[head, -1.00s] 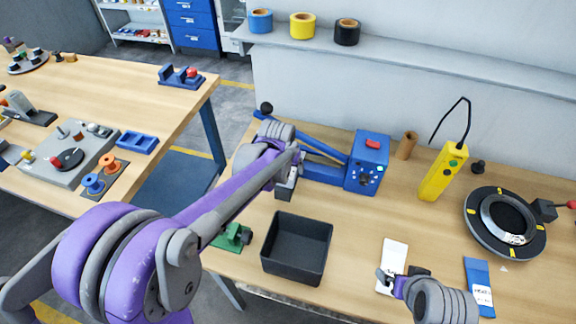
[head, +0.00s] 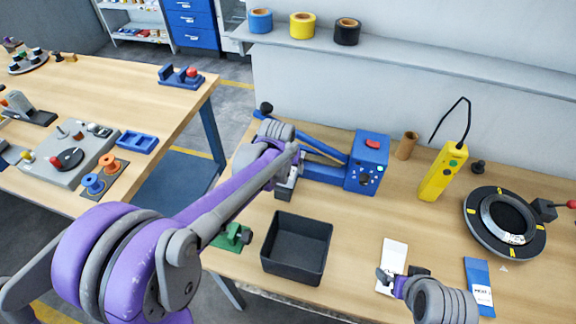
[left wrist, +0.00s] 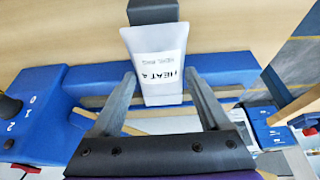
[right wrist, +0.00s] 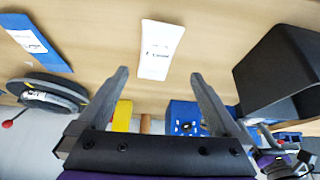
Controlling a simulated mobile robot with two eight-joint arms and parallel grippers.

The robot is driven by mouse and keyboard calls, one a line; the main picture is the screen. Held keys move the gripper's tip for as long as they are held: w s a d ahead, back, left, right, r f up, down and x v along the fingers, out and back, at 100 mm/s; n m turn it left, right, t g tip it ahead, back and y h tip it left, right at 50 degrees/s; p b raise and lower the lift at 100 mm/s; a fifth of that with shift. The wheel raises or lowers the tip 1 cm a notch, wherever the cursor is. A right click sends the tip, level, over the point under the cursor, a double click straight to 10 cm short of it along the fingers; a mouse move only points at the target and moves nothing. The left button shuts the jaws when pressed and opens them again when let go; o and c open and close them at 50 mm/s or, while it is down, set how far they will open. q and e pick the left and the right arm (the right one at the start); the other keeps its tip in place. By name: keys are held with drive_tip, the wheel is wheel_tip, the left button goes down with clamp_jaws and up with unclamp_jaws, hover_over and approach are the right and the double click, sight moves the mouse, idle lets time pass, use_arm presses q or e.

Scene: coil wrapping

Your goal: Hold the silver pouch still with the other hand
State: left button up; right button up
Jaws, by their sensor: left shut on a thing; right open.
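The silver pouch (left wrist: 150,95) with a white "HEAT A" label is in the left wrist view, between the fingers of my left gripper (left wrist: 162,78). The gripper is shut on it beside the blue sealer (head: 367,165), over its long arm. In the head view my left forearm partly hides the pouch. A white pouch (head: 391,268) lies flat at the front of the table, also seen in the right wrist view (right wrist: 160,50). My right gripper (right wrist: 160,74) is open and empty above the table near that pouch, not touching anything visible.
A black bin (head: 297,248) stands between the two arms. A blue pouch (head: 478,282) lies at the right. Behind are a yellow tester (head: 443,172), a cardboard tube (head: 407,146) and a black ring fixture (head: 505,222). A green clamp (head: 233,238) is left of the bin.

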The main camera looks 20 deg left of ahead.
drive_tip(key=shift+a, duration=0.1)
drive_tip(key=c, duration=0.3)
drive_tip(key=w+a+r+n+y, duration=0.1)
drive_tip(key=w+a+r, duration=0.2)
drive_tip(key=w+a+r+n+g+y, duration=0.1)
drive_tip(key=w+a+r+n+y, duration=0.1)
drive_tip(key=w+a+r, duration=0.1)
drive_tip(key=w+a+r+n+y, duration=0.1)
drive_tip(key=w+a+r+n, duration=0.1)
drive_tip(key=w, duration=0.3)
drive_tip(key=shift+w+a+r+g, duration=0.25)
drive_tip(key=shift+a+r+g, duration=0.05)
drive_tip(key=shift+a+r, duration=0.2)
clamp_jaws()
drive_tip(key=w+a+r+n+g+y, duration=0.1)
drive_tip(key=w+a+r+n+y, duration=0.4)
drive_tip(key=w+a, duration=0.3)
drive_tip(key=w+a+r+n+g+y, duration=0.2)
drive_tip(key=w+a+r+n+y, duration=0.3)
drive_tip(key=w, duration=0.8)
drive_tip(key=shift+a+r+n, duration=1.05)
drive_tip(key=shift+a+n, duration=0.35)
drive_tip(key=shift+a, duration=0.7)
